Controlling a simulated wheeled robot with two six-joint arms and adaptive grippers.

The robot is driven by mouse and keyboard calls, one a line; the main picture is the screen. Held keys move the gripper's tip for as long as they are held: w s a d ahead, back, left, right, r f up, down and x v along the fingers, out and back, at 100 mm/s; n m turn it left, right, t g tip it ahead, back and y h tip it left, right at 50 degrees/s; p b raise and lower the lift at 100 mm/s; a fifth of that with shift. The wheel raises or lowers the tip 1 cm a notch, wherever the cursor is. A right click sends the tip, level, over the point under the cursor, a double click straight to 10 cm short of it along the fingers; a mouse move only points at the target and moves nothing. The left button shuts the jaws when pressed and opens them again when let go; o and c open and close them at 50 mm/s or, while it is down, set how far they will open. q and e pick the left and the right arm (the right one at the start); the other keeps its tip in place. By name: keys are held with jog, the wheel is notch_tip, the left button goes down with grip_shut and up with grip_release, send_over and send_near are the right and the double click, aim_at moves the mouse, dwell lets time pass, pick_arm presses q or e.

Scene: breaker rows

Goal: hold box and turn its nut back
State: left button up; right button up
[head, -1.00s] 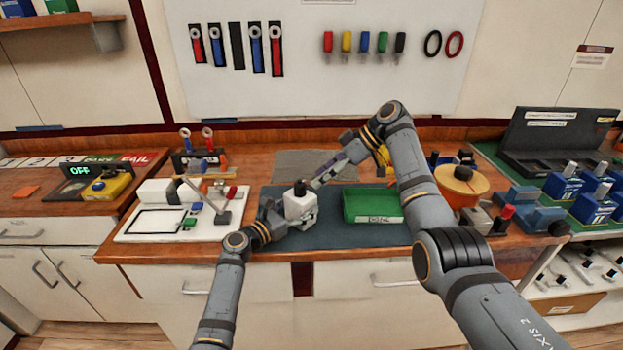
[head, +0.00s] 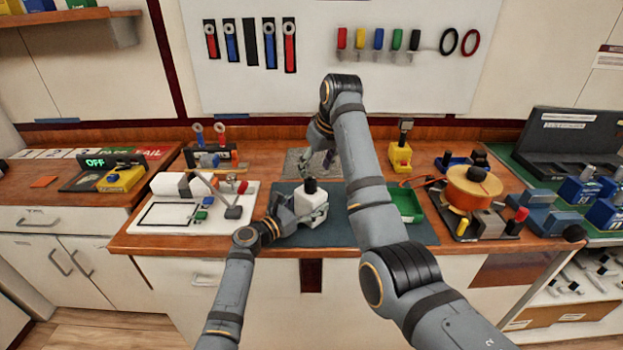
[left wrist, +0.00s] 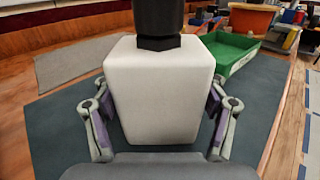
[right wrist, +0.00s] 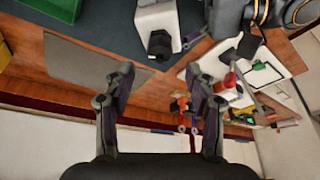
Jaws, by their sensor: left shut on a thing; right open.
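A white box (head: 311,203) with a black cap and hex nut (head: 310,186) on top stands upright over the dark blue mat. My left gripper (head: 295,208) is shut on the box. In the left wrist view, its fingers press on both sides of the box (left wrist: 163,95), and the nut (left wrist: 158,42) sits on its top. My right gripper (right wrist: 163,90) is open and empty, apart from the box and behind it in the head view. The right wrist view shows the box (right wrist: 153,16) and nut (right wrist: 159,44) at the top, beyond its fingers.
A green bin (head: 408,203) stands right of the box, partly hidden by my right arm. A white board (head: 165,215) with small parts lies left. A grey mat (right wrist: 85,68) lies behind the box. An orange reel (head: 470,188) stands farther right.

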aim_at(311, 180)
jog(key=x, duration=0.6)
jog(key=shift+c, duration=0.2)
jog(key=c, duration=1.1)
jog(key=shift+w+n+y, duration=0.1)
jog(key=shift+n+y, duration=0.3)
jog(key=shift+n, duration=0.6)
jog(key=o, duration=1.1)
jog(key=shift+o, duration=0.2)
